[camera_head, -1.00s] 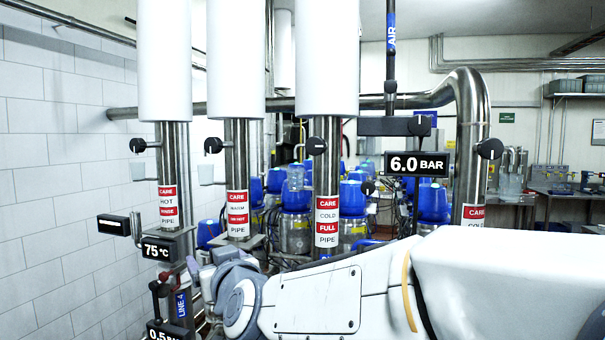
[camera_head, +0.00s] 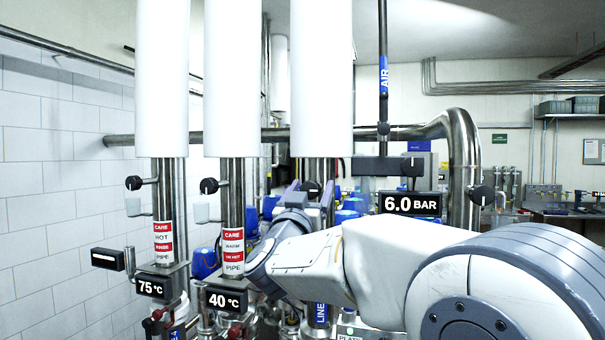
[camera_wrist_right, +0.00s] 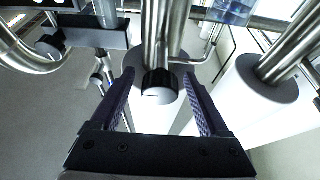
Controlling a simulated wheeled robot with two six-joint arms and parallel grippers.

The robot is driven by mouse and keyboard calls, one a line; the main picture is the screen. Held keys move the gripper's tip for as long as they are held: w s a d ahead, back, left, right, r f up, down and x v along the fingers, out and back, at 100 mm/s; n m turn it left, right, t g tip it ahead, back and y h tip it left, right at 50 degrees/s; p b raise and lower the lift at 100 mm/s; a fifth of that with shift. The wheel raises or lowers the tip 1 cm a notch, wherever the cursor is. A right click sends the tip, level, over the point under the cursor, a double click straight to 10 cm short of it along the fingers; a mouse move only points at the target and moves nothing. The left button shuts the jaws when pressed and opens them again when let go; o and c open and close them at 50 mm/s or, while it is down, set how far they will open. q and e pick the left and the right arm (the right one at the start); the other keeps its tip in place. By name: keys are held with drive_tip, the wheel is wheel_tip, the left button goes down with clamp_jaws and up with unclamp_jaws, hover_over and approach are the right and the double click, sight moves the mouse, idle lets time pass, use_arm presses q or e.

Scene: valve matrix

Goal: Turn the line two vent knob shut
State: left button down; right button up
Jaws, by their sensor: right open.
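A black ridged knob with a pale face and a dark line (camera_wrist_right: 160,92) sits on a steel pipe in the right wrist view. In the head view this knob (camera_head: 311,189) is on the third pipe from the left, partly hidden by my gripper. My right gripper (camera_head: 309,188) is open, with one finger on each side of the knob and gaps between; its jaws also show in the right wrist view (camera_wrist_right: 159,76). The blue "LINE" label (camera_head: 321,312) below has its number hidden. My left gripper is not in view.
Similar black knobs are on the first pipe (camera_head: 133,183), second pipe (camera_head: 209,186) and the right bent pipe (camera_head: 482,195). Display boxes read 75 °C (camera_head: 155,288), 40 °C (camera_head: 228,300) and 6.0 BAR (camera_head: 410,203). White sleeves (camera_head: 322,80) cover the upper pipes.

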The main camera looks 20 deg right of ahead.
drive_tip(key=shift+p+x, duration=0.4)
drive_tip(key=shift+x, duration=0.85)
clamp_jaws()
drive_tip(key=shift+f, duration=0.1)
